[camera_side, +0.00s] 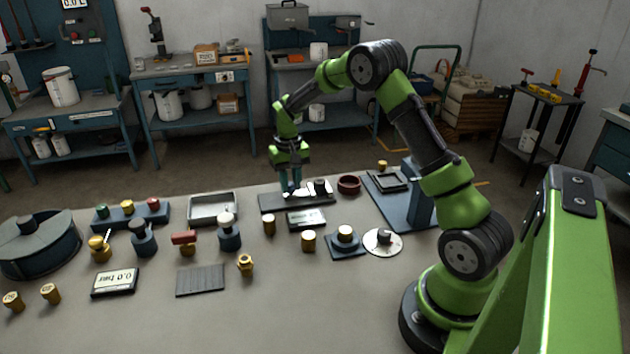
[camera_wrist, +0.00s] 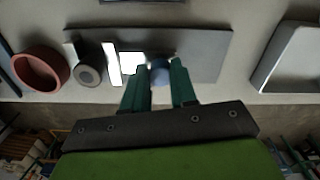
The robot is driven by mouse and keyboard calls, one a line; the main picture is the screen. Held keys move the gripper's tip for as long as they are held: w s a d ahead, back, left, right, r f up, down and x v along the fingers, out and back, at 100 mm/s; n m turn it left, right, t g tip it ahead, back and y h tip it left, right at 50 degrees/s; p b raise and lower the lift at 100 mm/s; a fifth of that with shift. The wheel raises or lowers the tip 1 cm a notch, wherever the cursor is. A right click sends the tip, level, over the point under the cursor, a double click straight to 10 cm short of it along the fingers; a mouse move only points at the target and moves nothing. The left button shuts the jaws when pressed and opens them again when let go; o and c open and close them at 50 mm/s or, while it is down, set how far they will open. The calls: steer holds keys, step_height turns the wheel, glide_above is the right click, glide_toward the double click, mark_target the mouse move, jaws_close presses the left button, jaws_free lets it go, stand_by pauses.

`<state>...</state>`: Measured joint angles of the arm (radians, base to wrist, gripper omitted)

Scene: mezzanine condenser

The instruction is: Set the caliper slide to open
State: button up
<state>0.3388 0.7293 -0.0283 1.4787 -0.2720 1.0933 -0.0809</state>
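The caliper stands on a dark grey base plate (camera_side: 318,204), which is also in the wrist view (camera_wrist: 210,55). A dark round post with a paler end (camera_wrist: 88,75) is at the plate's left in the wrist view, with bright white flat pieces (camera_wrist: 130,63) to its right. A small blue-grey round knob (camera_wrist: 160,73) shows between my fingertips. My gripper (camera_side: 291,192) points down over the plate's left part in the side view. In the wrist view, its teal fingers (camera_wrist: 161,82) are apart, one each side of the knob. Contact with the knob cannot be seen.
A red-brown ring (camera_side: 348,184) and a grey tray (camera_side: 212,208) flank the plate. A display box (camera_side: 306,219) lies just in front. The bench's front middle is clear.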

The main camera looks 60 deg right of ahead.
jaws_close()
steer(key=shift+w+a, duration=1.2)
steer(key=o, duration=0.7)
jaws_free()
steer(key=shift+r, duration=0.2)
step_height(320, 180, up, 17)
steer(key=shift+f, duration=0.2)
